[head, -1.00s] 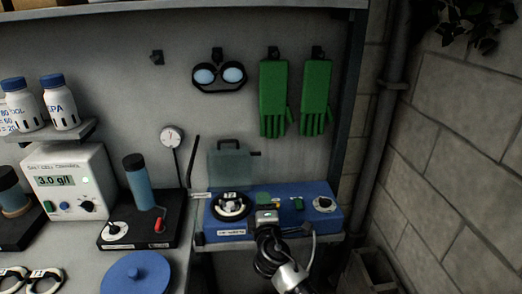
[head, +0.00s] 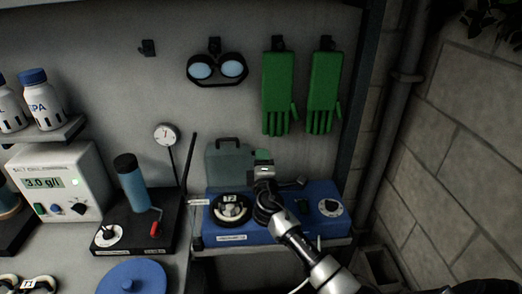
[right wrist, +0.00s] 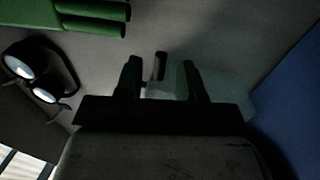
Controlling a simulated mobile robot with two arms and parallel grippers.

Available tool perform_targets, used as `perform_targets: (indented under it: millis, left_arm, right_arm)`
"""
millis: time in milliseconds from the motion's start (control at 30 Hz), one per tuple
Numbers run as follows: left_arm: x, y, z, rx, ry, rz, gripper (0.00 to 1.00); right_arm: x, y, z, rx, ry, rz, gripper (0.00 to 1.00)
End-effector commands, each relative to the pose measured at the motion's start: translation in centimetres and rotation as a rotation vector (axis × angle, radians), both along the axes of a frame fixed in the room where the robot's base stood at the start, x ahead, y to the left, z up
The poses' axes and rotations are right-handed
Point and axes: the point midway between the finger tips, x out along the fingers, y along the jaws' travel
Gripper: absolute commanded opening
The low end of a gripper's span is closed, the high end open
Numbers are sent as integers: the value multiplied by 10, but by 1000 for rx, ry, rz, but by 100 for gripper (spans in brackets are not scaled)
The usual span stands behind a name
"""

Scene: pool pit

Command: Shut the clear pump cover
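The clear pump cover (head: 226,165) stands upright, open, at the back of the blue pump box (head: 274,233). A dark handle sits on its top edge. My right gripper (head: 263,158) is above the box, just right of the cover. In the right wrist view the two fingers of my right gripper (right wrist: 159,72) are apart. The see-through cover (right wrist: 228,90) shows there behind and right of the fingers, with a dark bar in the gap between them. I cannot tell whether anything touches. My left gripper is not in view.
The box top carries a black-and-white wheel (head: 231,208) and a knob (head: 330,207). A thin dark rod (head: 187,165) and a round gauge (head: 166,135) stand left of the box. Goggles (head: 216,68) and green gloves (head: 278,90) hang above.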

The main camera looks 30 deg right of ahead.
Motion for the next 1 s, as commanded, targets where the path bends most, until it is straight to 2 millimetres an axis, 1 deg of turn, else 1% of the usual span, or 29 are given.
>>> perform_targets:
  millis: [33,200,367,600,633,667,700,867,900,1000]
  left_arm:
    - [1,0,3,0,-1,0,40]
    - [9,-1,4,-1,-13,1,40]
    - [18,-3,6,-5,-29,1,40]
    - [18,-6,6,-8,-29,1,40]
    - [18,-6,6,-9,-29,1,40]
    - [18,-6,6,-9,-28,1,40]
    - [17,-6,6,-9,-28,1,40]
    - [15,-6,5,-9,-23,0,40]
    - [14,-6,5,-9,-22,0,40]
    - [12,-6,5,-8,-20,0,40]
  right_arm:
    - [8,-4,3,-2,1,-2,39]
    - [25,-12,4,-1,0,0,39]
    - [31,-15,5,0,1,-1,39]
    - [31,-15,5,0,1,0,39]
    - [31,-15,5,0,1,0,37]
    - [31,-15,5,0,1,0,33]
    - [31,-15,5,0,1,0,26]
    - [31,-15,5,0,1,0,2]
    - [31,-15,5,0,1,0,0]
    - [31,-15,4,0,1,0,0]
